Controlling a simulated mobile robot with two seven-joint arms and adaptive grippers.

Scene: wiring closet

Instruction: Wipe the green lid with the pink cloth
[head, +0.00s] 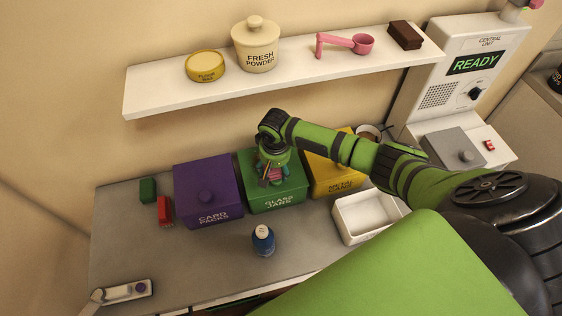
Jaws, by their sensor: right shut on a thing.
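The green box labelled "GLASS JARS" stands on the bench between a purple and a yellow box. Its green lid (293,171) is partly hidden by my right gripper (274,181), which points down over the lid. The gripper is shut on the pink cloth (277,173), of which only a small striped pink patch shows between the fingers. The cloth is at or just above the lid; I cannot tell whether it touches. My left gripper is not in view.
The purple box (207,188) and yellow box (326,176) flank the green one. A blue bottle (263,243) stands in front, a white tray (347,227) to the right. A red object (164,211) and green block (148,190) lie left. A shelf (150,95) hangs above.

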